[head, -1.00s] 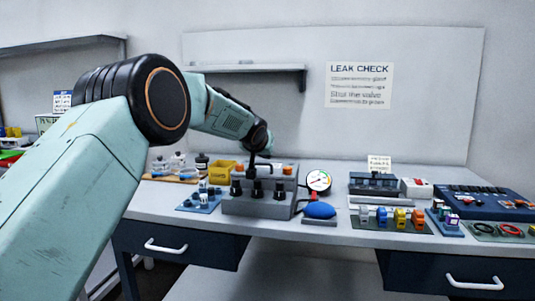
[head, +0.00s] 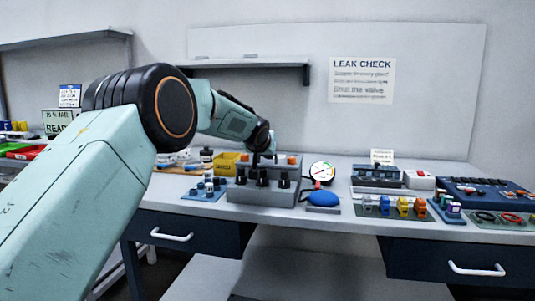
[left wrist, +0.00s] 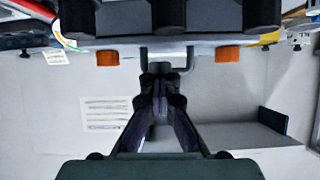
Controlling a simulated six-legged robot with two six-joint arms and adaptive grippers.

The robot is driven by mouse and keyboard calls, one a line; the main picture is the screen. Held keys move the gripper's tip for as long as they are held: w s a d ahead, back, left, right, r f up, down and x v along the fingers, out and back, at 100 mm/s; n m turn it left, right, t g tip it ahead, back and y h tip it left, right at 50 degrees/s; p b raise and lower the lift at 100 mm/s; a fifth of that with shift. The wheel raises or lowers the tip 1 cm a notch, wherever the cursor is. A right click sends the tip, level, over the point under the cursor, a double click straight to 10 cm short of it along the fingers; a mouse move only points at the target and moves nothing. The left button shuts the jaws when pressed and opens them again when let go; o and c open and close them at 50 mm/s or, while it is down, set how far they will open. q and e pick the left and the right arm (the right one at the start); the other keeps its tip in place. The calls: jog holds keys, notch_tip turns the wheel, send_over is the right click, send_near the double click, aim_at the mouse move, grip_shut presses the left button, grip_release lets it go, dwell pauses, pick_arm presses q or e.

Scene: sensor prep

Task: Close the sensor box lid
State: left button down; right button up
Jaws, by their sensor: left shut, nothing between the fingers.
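A grey box (head: 262,193), likely the sensor box, stands on the bench in the middle of the head view, with black knob-like parts in front and orange blocks along its back edge. In the left wrist view, the box's edge (left wrist: 195,42) crosses the top, with an orange block (left wrist: 107,58) on each side and a grey U-shaped handle between them. My left gripper (head: 263,158) is shut and empty, just above the back of the box. In the wrist view its fingertips (left wrist: 160,72) are at the handle; whether they touch it I cannot tell. The lid's angle is unclear. My right gripper is out of view.
A round gauge (head: 321,172) and blue bulb (head: 323,198) stand close right of the box. A small blue rack (head: 205,191) and yellow bin (head: 224,164) are at its left. Coloured parts (head: 403,206) and a blue case (head: 487,194) lie farther right.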

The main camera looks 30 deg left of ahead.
pick_arm(q)
jog(key=shift+s+f, duration=0.25)
jog(key=shift+f, duration=0.25)
jog(key=shift+s+d+r, duration=0.1)
jog(key=shift+s+r, duration=0.15)
jog(key=shift+s, duration=0.05)
jog(key=v, duration=1.1)
jog(key=shift+w+r, duration=0.15)
jog(key=shift+r, duration=0.3)
